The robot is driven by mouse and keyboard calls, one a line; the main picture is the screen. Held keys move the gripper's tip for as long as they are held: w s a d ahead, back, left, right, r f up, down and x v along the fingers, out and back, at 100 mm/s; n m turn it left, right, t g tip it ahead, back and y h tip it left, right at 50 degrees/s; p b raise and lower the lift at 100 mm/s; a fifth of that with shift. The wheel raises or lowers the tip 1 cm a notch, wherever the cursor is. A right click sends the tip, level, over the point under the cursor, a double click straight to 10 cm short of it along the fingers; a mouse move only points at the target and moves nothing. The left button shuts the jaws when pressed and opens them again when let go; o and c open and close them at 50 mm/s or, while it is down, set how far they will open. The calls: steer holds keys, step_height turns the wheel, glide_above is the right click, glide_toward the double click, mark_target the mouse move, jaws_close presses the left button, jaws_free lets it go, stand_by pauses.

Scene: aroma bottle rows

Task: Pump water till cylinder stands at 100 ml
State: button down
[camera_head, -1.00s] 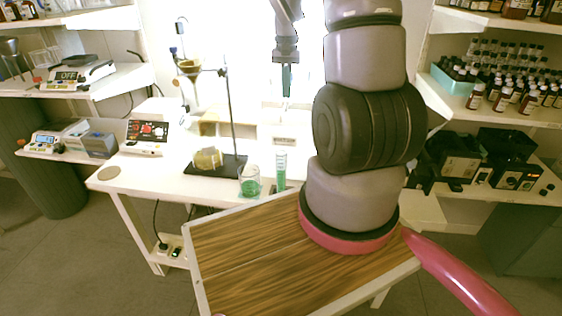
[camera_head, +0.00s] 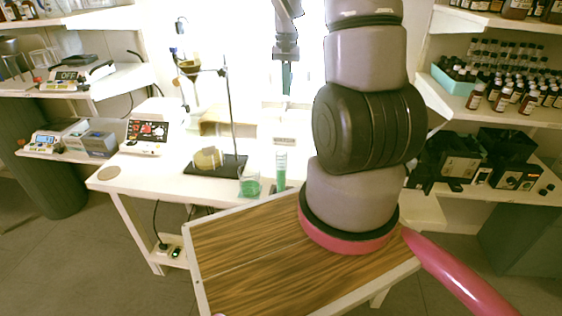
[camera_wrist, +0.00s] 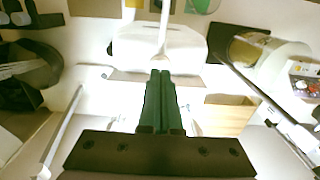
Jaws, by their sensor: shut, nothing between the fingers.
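A tall clear graduated cylinder (camera_head: 281,170) with green liquid stands on the white table near its front edge. Its marks are too small to read. A glass beaker (camera_head: 250,182) with green liquid stands just to its left. My gripper (camera_head: 287,92) hangs fingers down above the back of the table, behind and above the cylinder, touching neither vessel. In the wrist view my gripper (camera_wrist: 161,74) shows its two dark green fingers together with nothing between them. A white box-like device (camera_head: 284,132) with a small label stands below it. I cannot tell whether the fingers touch it.
A stand (camera_head: 232,110) holding a funnel (camera_head: 189,68) is left of my gripper, with a yellowish round object (camera_head: 208,158) at its base. A device with a red panel (camera_head: 148,130) is farther left. A wood-topped table (camera_head: 270,255) in front is clear.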

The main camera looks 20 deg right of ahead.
steer(key=shift+f, duration=1.35)
steer(key=shift+r, duration=1.5)
step_height(320, 180, up, 6)
stand_by(0.4)
steer(key=shift+r, duration=0.1)
